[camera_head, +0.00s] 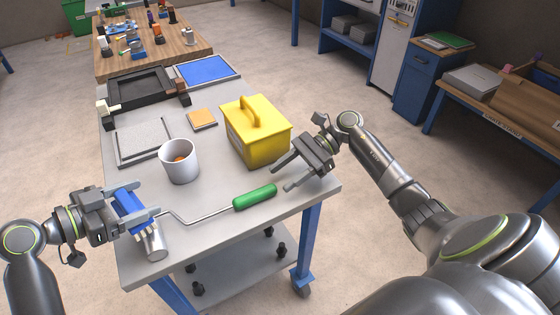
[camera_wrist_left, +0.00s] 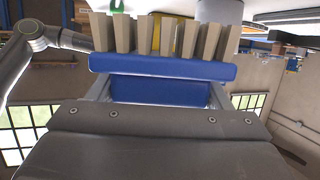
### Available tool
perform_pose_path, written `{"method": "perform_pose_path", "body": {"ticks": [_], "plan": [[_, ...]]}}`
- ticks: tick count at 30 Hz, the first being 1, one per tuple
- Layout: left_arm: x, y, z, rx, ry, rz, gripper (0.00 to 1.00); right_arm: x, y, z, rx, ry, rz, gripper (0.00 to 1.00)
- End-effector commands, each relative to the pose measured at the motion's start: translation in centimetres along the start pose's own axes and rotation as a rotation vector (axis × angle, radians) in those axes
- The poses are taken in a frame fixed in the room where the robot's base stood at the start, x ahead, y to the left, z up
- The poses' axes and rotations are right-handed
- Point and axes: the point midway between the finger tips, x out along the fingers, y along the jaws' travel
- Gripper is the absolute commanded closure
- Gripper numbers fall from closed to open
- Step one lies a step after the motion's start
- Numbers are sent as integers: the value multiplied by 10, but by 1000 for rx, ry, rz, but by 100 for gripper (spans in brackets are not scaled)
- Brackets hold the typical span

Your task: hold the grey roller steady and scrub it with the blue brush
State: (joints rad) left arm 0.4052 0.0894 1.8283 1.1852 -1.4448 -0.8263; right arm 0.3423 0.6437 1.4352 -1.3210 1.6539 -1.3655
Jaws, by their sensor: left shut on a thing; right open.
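The grey roller (camera_head: 154,246) lies at the table's near left edge, joined by a bent metal rod to a green handle (camera_head: 255,197). My left gripper (camera_head: 140,202) is shut on the blue brush (camera_head: 127,212), just above and beside the roller. In the left wrist view the brush (camera_wrist_left: 160,68) fills the jaws, its pale bristles pointing away from the gripper. I cannot tell whether the bristles touch the roller. My right gripper (camera_head: 283,178) is open and empty, above the table's right side, near the green handle and apart from it.
A yellow box (camera_head: 262,145) with a top handle stands beside my right gripper. A grey tray (camera_head: 143,143), an orange pad (camera_head: 201,119) and a blue panel (camera_head: 208,70) lie farther back.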

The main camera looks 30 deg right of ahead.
Motion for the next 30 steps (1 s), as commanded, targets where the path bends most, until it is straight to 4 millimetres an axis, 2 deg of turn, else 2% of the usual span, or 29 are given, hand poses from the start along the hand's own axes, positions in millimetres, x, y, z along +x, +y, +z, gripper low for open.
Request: {"method": "perform_pose_path", "body": {"ticks": [3, 9, 15, 23, 30], "plan": [[0, 0, 0, 0, 1, 0, 52, 24, 0, 0, 1, -5, 2, 49], [0, 0, 0, 0, 1, 0, 52, 51, 0, 0, 1, -3, 0, 49], [0, 0, 0, 0, 1, 0, 52, 62, 0, 0, 2, -1, -1, 49], [0, 0, 0, 0, 1, 0, 52, 62, 0, 0, 2, -1, -1, 49], [0, 0, 0, 0, 0, 0, 52, 62, 0, 0, 2, -1, -1, 80]]}}
